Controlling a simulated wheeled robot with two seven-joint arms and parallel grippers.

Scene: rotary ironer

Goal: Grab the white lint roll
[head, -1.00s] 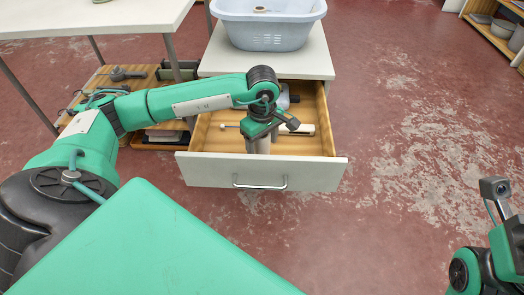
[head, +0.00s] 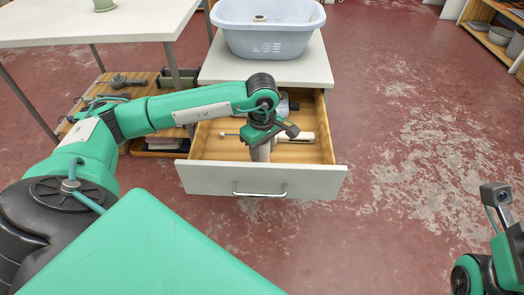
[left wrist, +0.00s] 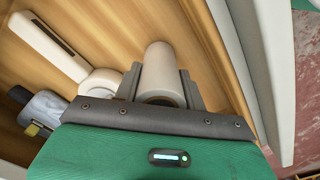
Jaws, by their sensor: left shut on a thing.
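The white lint roll (left wrist: 162,70) is a plain pale cylinder between the two fingers of my left gripper (left wrist: 160,88) in the left wrist view. The fingers are shut on it, one on each side. In the head view the left gripper (head: 263,139) points down into the open drawer, and the roll (head: 260,153) shows below it. I cannot tell whether the roll still touches the drawer floor. A white-handled roller (left wrist: 62,52) lies beside the gripper in the drawer.
The drawer (head: 262,181) is pulled out, with wooden walls around the gripper. A bottle-like item (left wrist: 40,106) lies inside it. A blue-grey tub (head: 268,40) stands on the cabinet top (head: 215,72). A white table (head: 90,25) is at upper left.

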